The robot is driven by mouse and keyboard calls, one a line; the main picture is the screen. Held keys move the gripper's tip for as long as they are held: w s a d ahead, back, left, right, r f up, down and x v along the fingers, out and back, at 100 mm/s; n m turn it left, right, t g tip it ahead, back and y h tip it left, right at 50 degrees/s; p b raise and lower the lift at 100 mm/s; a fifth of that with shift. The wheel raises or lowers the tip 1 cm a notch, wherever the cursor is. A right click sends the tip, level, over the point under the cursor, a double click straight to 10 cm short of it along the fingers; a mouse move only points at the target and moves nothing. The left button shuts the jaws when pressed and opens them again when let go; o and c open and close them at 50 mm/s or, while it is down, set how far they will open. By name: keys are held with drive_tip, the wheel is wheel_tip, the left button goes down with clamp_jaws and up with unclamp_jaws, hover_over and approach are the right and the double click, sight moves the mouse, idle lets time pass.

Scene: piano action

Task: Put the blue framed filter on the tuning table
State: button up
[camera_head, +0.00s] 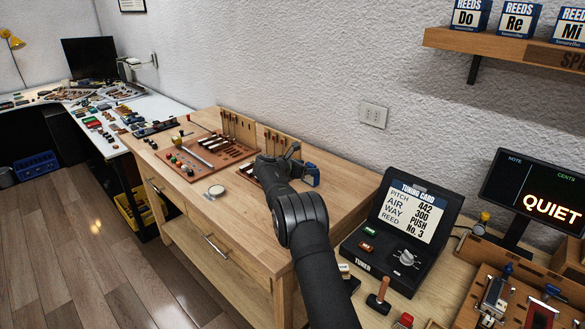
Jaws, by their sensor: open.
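My arm reaches from the bottom over the wooden workbench (240,230). My gripper (293,152) is at its far end, small and partly hidden by my own wrist; it is open. No other clear blue frame shows. The table at the right (455,270) carries a black tuner case (360,240) with a tuning card (411,212) and a display reading QUIET (535,195).
A reddish-brown board (180,182) with tools and small parts lies left of my gripper. A round pale disc (215,191) lies near the bench's front edge. A shelf (500,45) with reed boxes hangs at upper right. A wooden tray (470,310) fills the lower right corner.

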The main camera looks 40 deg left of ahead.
drive_tip(key=d+v, duration=0.1)
drive_tip(key=v, duration=1.5)
drive_tip(key=shift+a, duration=0.3)
drive_tip(key=shift+o, duration=0.5)
drive_tip(key=shift+s+r, duration=0.1)
drive_tip(key=shift+s, duration=0.35)
drive_tip(key=f+t, duration=0.1)
drive_tip(key=f, duration=0.1)
drive_tip(key=f+t, duration=0.2)
drive_tip(key=s+f+t, duration=0.1)
drive_tip(key=f, duration=0.2)
drive_tip(key=shift+t, duration=0.3)
drive_tip(key=w, duration=1.1)
drive_tip(key=shift+w+d, duration=0.15)
drive_tip(key=shift+d, duration=0.2)
drive_tip(key=shift+w, duration=2.9)
drive_tip(key=c, duration=1.2)
